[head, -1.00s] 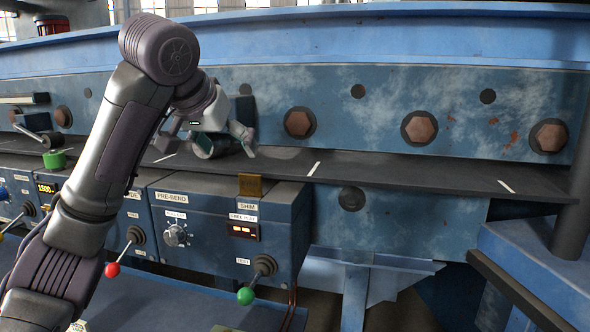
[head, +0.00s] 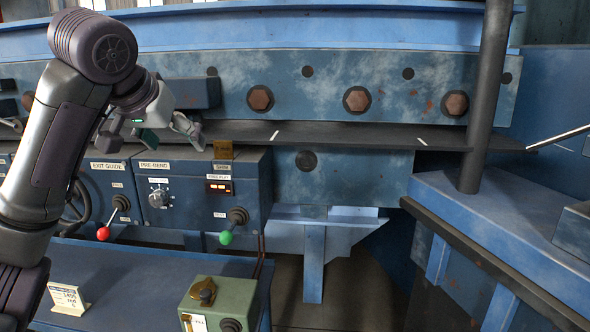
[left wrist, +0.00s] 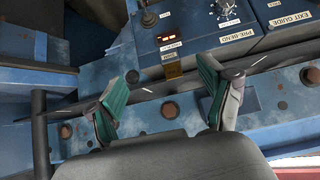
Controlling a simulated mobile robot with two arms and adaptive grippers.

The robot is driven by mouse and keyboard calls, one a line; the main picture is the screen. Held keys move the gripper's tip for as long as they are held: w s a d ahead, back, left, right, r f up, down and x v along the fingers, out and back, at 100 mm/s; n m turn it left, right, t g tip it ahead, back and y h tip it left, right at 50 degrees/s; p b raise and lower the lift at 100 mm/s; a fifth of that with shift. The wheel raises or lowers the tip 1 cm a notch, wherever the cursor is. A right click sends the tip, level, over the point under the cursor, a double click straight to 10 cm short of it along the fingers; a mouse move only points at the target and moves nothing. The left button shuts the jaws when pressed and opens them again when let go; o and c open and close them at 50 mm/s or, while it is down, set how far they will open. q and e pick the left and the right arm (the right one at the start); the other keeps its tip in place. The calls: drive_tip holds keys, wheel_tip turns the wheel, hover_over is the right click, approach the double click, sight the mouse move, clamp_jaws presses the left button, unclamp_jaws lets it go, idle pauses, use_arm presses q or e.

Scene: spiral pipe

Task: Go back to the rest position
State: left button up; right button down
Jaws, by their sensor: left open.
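My left gripper (head: 160,136) is in front of the blue machine's dark ledge, at the left of the head view, above the control box labelled PRE-BEND (head: 165,205). Its two fingers are spread apart with nothing between them; they also show in the left wrist view (left wrist: 165,98), green-padded and wide apart. My left arm comes in from the left edge and bends over near the top. My right gripper is in neither view.
The control box has a red-knobbed lever (head: 104,233) and a green-knobbed lever (head: 226,237). A green box (head: 215,300) stands on the lower blue bench (head: 150,275). A dark vertical post (head: 487,95) and a blue table (head: 500,215) are at the right.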

use_arm(q)
drive_tip(key=s+d+f+m+g+h, duration=0.1)
drive_tip(key=s+d+f, duration=0.15)
drive_tip(key=f, duration=1.55)
drive_tip(key=s+d+f+m+g, duration=0.1)
drive_tip(key=s+d+f+g, duration=0.15)
drive_tip(key=f, duration=1.55)
drive_tip(key=s+f, duration=1.3)
drive_tip(key=s+a+f+n+g+y, duration=0.1)
drive_tip(key=s+a+f, duration=0.15)
drive_tip(key=s, duration=0.45)
drive_tip(key=s+a+f+g+y, duration=0.1)
drive_tip(key=s+a+f, duration=0.15)
drive_tip(key=s, duration=0.55)
wheel_tip(320, 180, down, 29)
drive_tip(key=s+g+b, duration=0.1)
drive_tip(key=b, duration=0.4)
drive_tip(key=s+a+f+b, duration=0.1)
drive_tip(key=s+f, duration=0.7)
drive_tip(key=f, duration=0.2)
drive_tip(key=s+a+f+g+b, duration=0.1)
drive_tip(key=s+a+f+b, duration=0.1)
drive_tip(key=s+f, duration=0.7)
wheel_tip(320, 180, down, 2)
drive_tip(key=shift+f, duration=0.25)
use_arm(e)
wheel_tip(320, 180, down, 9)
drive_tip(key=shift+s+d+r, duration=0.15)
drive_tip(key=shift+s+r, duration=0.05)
